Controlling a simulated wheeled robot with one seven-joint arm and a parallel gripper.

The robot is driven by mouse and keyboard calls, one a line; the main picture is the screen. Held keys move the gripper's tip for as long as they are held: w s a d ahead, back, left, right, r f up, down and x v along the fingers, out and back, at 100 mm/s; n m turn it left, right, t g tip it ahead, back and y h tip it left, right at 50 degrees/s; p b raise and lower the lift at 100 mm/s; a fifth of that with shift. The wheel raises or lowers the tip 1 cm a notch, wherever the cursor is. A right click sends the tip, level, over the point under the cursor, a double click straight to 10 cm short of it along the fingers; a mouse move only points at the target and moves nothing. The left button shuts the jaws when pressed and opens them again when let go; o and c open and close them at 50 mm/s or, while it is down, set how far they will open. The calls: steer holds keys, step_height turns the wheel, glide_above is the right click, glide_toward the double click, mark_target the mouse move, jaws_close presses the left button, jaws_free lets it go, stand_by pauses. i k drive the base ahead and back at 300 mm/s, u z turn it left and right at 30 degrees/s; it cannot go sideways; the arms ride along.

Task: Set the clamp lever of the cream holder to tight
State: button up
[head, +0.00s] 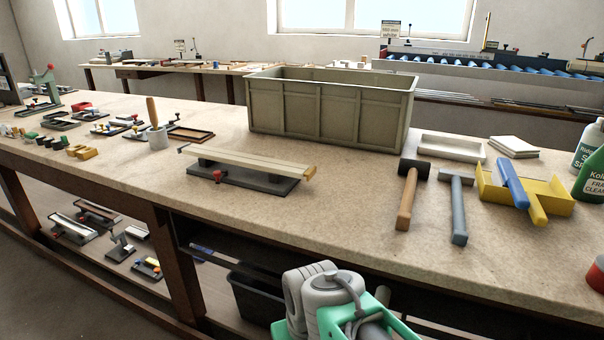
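The cream holder (247,168) lies on the workbench left of the picture's middle. It is a long cream bar on a dark base plate (268,184), with a yellowish piece at its right end. A small red part (219,176), which looks like the clamp lever's grip, sits at the front left of the base. It is too small to tell how the lever is set. Grey and green parts of my arm show at the bottom edge, well in front of the holder. My gripper's fingertips are not in view.
A large olive crate (328,113) stands behind the holder. A mallet (409,190), a hammer (459,207) and a yellow tray (550,201) lie to the right. The bench in front of the holder is clear.

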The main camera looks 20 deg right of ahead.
mark_target(219, 175)
steer(key=k, duration=0.6)
steer(key=u, duration=0.8)
steer(key=i, duration=1.65)
steer(key=z, duration=0.8)
